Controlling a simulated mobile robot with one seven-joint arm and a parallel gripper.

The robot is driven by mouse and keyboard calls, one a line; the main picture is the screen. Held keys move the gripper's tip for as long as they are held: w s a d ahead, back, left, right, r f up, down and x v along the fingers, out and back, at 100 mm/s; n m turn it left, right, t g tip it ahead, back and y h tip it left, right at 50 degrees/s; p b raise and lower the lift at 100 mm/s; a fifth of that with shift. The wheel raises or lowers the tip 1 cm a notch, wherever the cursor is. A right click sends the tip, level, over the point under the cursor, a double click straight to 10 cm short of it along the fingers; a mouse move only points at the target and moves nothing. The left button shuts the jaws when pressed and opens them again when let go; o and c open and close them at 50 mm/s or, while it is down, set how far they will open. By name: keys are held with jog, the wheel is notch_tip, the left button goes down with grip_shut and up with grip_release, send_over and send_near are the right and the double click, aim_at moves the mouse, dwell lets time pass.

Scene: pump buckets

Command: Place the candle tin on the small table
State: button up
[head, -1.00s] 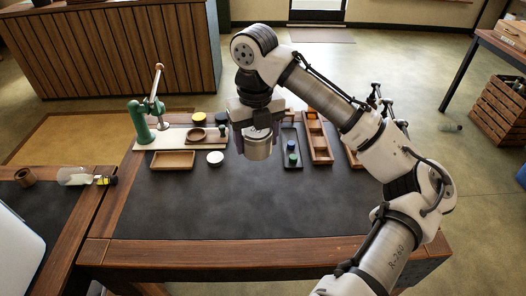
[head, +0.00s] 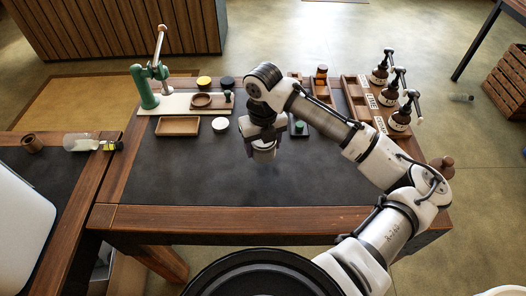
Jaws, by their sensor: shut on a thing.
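My gripper (head: 263,146) points down over the dark-topped workbench and is shut on the candle tin (head: 263,155), a silvery cylinder. I cannot tell for sure which surface is the small table; a lower-left table (head: 75,172) with a dark top and wooden edge adjoins the bench.
A green lever press (head: 150,88), wooden trays (head: 178,126) and small jars stand along the bench's far side. Pump bottles (head: 388,93) stand at far right. The bench's front half (head: 190,180) is clear. A clear bottle (head: 85,142) lies on the left table.

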aim_at(263, 155)
jog(key=shift+f, duration=2.05)
jog(key=shift+f, duration=0.25)
jog(key=o, duration=1)
jog(key=shift+r, duration=0.1)
jog(key=shift+o, duration=0.2)
notch_tip(263, 155, up, 12)
jog(key=shift+r+b, duration=0.2)
jog(key=shift+b, duration=0.55)
